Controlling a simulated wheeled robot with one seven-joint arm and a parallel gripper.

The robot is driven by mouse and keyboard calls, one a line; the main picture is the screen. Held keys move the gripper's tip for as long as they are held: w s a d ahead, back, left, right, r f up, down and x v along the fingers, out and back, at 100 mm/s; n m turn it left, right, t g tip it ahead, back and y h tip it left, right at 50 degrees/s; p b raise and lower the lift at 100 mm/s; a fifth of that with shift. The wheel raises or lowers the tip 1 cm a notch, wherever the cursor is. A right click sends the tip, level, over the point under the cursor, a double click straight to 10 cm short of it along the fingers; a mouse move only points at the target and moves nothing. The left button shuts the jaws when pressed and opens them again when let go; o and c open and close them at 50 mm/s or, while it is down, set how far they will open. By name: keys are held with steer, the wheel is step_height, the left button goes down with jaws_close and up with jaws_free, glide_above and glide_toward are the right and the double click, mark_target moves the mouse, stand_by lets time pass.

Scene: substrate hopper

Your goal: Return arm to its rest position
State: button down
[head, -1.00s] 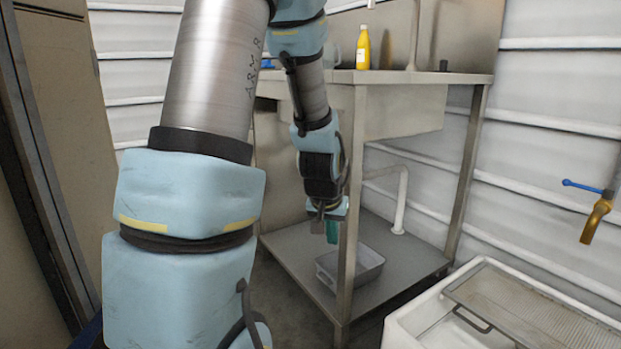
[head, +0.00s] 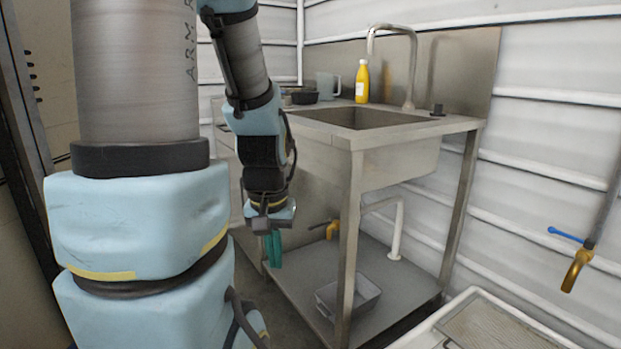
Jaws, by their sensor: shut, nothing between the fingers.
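My arm fills the left side of the head view, with its large light-blue and metal links close to the camera. The forearm hangs down just left of the sink stand's front leg. My gripper (head: 273,250) is at its lower end, pointing down, with green fingers shut and nothing held. It is in front of the steel sink stand (head: 352,250), above the level of its lower shelf. I cannot tell its exact distance from the stand.
A grey tray (head: 348,296) sits on the lower shelf. A yellow bottle (head: 362,84), a grey jug (head: 327,86) and a dark bowl (head: 304,97) stand by the sink. A brass tap (head: 576,270) and a white basin (head: 470,318) are at the right.

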step_height(320, 180, up, 24)
steer(key=p, duration=2.1)
steer(key=shift+p, duration=0.3)
